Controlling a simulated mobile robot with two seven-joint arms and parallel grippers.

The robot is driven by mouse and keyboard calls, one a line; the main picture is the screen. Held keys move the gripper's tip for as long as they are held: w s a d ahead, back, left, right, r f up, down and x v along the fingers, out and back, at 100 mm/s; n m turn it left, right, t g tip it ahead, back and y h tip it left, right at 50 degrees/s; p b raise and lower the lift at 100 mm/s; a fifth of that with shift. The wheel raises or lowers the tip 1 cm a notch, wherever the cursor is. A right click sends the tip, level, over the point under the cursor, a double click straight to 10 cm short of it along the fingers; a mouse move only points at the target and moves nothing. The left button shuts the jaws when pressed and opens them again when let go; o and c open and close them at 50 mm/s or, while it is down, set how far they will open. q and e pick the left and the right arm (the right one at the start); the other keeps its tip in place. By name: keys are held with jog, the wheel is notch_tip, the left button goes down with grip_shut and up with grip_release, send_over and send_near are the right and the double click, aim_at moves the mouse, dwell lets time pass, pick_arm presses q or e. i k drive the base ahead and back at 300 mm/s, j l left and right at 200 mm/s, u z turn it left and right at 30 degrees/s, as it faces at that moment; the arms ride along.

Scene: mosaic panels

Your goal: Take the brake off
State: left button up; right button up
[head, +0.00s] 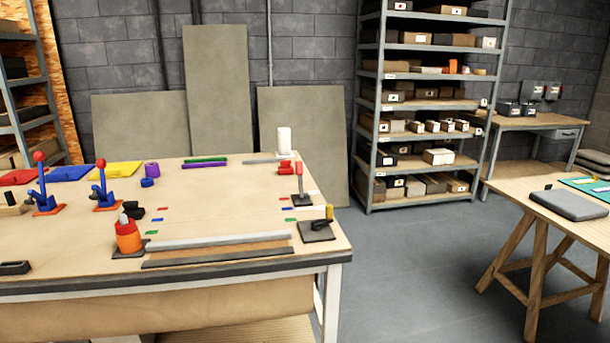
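No part is clearly marked as a brake. A workbench (225,215) at the left carries several levers. A lever with a red grip (299,170) stands upright at the bench's right side. In front of it a dark plate (316,231) bears a short black handle and a yellow piece. Two blue levers with red ball knobs, one at the far left (43,185) and one beside it (102,186), stand upright on orange bases. I cannot tell which of these is the brake. Neither of my grippers is in view.
An orange cylinder (128,237) stands at the bench's front, near a long grey bar (220,240). A white cylinder (284,141) stands at the back. A shelf rack (430,100) and a trestle table (550,220) stand right. The floor (420,280) between benches is clear.

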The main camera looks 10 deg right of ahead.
aim_at(299, 170)
jog(key=i+l, duration=0.15)
jog(key=l, duration=0.15)
jog(key=i+l+u, duration=0.1)
jog(key=l, duration=0.25)
jog(key=i+l+u, duration=0.1)
jog(key=i+l, duration=0.3)
jog(key=l, duration=0.3)
jog(key=i+l+u, duration=0.1)
jog(key=l, duration=0.25)
jog(key=i+l, duration=0.2)
jog(key=l, duration=0.15)
jog(key=i+l+u, duration=0.1)
jog(key=l, duration=0.25)
jog(key=i+l, duration=0.15)
jog(key=l, duration=0.25)
jog(key=i+l, duration=0.15)
jog(key=l, duration=0.3)
jog(key=i+l+z, duration=0.1)
jog(key=l, duration=0.3)
jog(key=i+l, duration=0.2)
jog(key=l, duration=0.2)
jog(key=l+z, duration=0.15)
jog(key=l, duration=0.5)
jog(key=k+l+z, duration=0.1)
jog(key=k+l, duration=0.3)
